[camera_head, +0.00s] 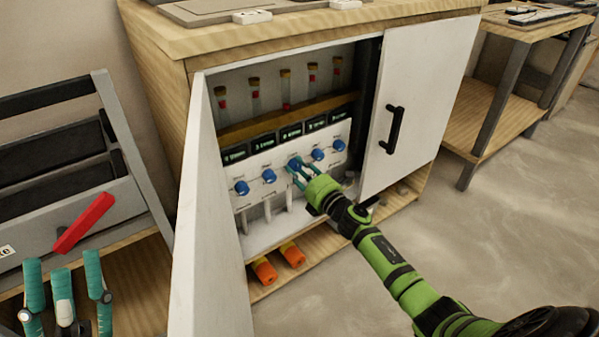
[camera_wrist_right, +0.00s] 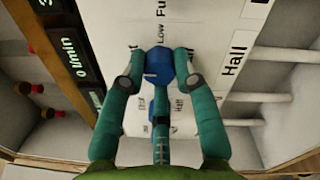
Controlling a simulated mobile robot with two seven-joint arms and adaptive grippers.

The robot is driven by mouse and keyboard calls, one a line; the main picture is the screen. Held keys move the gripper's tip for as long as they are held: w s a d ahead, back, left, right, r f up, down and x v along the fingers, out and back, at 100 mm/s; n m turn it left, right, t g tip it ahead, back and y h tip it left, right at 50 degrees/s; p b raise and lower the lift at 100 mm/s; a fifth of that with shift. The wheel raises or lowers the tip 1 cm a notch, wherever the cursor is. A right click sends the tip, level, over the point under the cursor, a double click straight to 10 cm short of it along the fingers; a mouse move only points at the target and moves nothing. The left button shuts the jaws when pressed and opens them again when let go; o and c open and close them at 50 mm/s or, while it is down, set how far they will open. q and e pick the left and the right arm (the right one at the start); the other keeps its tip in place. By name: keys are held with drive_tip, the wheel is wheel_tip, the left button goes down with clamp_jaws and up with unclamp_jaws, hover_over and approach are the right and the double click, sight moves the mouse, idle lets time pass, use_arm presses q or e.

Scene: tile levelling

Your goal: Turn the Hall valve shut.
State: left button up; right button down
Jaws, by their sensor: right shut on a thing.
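The valve panel (camera_head: 262,200) is inside the open cabinet, with a row of blue knobs under small displays. My right gripper (camera_head: 297,172) is at the middle blue knob (camera_head: 294,162). In the right wrist view, my right gripper (camera_wrist_right: 158,68) is shut on the blue knob (camera_wrist_right: 157,62), one fingertip on each side. A large "Hall" label (camera_wrist_right: 233,57) is beside this knob, and "Low" and "Full" are printed near it. The knob's exact angle is hard to read. My left gripper (camera_head: 66,285) is at the lower left, empty, its fingers spread.
The cabinet's left door (camera_head: 205,240) stands open toward me; the right door (camera_head: 425,90) has a black handle. Other blue knobs flank the held one closely. Orange cylinders (camera_head: 278,262) lie below. A grey rack with a red lever (camera_head: 84,223) stands left.

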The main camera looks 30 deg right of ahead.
drive_tip(key=shift+n, duration=0.3)
drive_tip(key=c, duration=0.9)
unclamp_jaws()
drive_tip(key=shift+c, duration=0.2)
drive_tip(key=s+d, duration=0.1)
drive_tip(key=s, duration=1)
drive_tip(key=shift+s+d+f, duration=0.25)
drive_tip(key=shift+s+d, duration=0.05)
drive_tip(key=shift+s, duration=0.1)
